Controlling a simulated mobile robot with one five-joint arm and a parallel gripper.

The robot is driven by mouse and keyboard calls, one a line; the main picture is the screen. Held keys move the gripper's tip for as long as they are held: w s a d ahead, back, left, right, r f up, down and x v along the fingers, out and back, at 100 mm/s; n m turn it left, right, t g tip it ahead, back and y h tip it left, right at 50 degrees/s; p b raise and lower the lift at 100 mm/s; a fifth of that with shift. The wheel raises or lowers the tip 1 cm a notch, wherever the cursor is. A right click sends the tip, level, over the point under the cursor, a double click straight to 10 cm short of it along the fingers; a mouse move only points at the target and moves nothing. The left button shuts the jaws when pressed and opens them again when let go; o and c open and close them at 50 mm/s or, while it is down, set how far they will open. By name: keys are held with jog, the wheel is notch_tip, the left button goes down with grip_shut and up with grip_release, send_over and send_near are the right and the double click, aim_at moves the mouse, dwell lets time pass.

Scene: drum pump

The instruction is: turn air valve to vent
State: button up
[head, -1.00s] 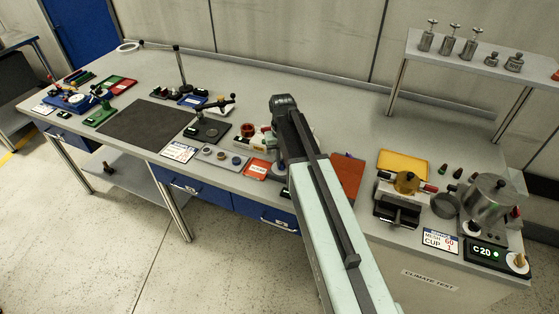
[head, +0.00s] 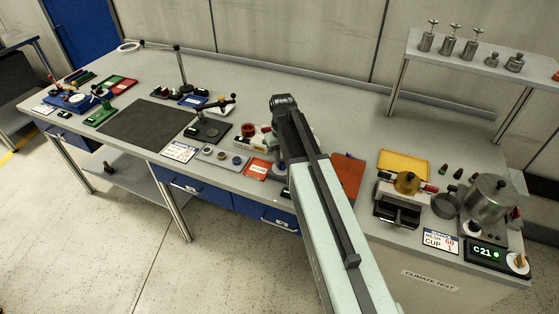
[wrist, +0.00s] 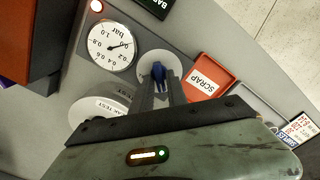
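In the wrist view a blue valve handle (wrist: 158,71) stands on a pale round disc (wrist: 172,58). My gripper (wrist: 158,88) is right at the handle, its two narrow fingers pointing at it, the blue part showing at and between their tips. I cannot tell whether the fingers press on it. A round part with leak-test lettering (wrist: 98,108) lies partly under my gripper. In the head view my arm hides the valve and my fingertips.
A red-orange SCRAP tray (wrist: 210,76) is close beside the valve; it also shows in the head view (head: 257,169). A brown-orange block (head: 347,176) stands right of my arm. A press (head: 398,205) and steel pot (head: 489,203) are further right.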

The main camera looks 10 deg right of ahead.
aim_at(282, 162)
jog(key=shift+o, duration=0.5)
notch_tip(282, 162, up, 8)
jog(key=p, duration=0.8)
jog(key=shift+f, duration=0.15)
jog(key=s+a+f+m+b, duration=0.1)
jog(key=s+m+b, duration=0.1)
jog(key=s, duration=1.3)
jog(key=shift+s+a+f, duration=0.2)
jog(key=shift+a+f, duration=0.05)
jog(key=shift+f, duration=0.15)
